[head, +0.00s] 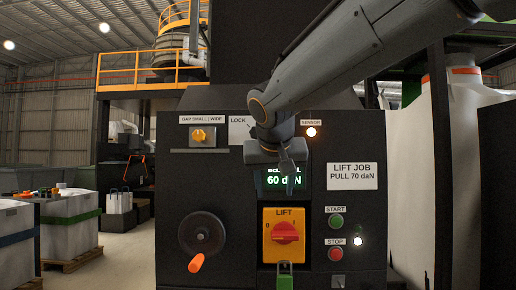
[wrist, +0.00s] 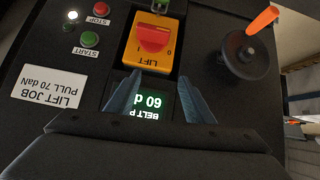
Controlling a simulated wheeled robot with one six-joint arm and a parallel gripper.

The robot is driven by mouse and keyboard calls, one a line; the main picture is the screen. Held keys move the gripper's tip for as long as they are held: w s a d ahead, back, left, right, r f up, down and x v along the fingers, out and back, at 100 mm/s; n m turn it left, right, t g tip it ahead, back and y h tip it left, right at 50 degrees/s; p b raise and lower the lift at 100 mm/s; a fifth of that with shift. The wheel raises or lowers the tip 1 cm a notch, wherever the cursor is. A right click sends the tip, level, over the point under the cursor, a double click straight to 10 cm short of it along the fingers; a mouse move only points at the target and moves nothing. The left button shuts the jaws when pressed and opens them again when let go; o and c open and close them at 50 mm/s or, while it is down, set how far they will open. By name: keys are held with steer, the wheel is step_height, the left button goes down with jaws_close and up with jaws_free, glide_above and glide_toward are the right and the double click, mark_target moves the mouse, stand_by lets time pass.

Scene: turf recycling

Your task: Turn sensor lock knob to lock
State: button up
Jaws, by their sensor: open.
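The white LOCK label (head: 238,121) and the SENSOR label (head: 311,122) with a lit lamp (head: 311,132) are on the upper panel in the head view. The sensor lock knob does not show; my arm covers the panel between these labels. My gripper (head: 290,184) is in front of the green display (head: 273,181), which reads 60 daN. In the wrist view, which is upside down, my open gripper (wrist: 160,78) has its fingers either side of the display (wrist: 153,104), with nothing between them. Whether the fingers touch the panel I cannot tell.
A yellow LIFT switch with a red handle (head: 285,233) is below my gripper. A black handwheel with an orange grip (head: 197,262) is at lower left. The green START (head: 336,221) and red STOP (head: 335,253) buttons are at right. A GAP knob (head: 199,135) is at upper left.

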mark_target(256, 133)
steer(key=s+a+r+m+t+b, duration=0.1)
steer(key=a+r+t, duration=0.1)
steer(key=r, duration=0.7)
steer(key=a+r+t+b, duration=0.1)
steer(key=a+r+t, duration=0.15)
steer(key=r, duration=0.55)
steer(key=p+x, duration=0.1)
steer(key=x, duration=0.6)
steer(key=shift+a+g+y, duration=0.2)
steer(key=shift+g+y, duration=0.15)
steer(key=shift+y, duration=0.05)
steer(key=shift+w, duration=0.15)
steer(key=c, duration=1)
steer(key=shift+c, duration=0.2)
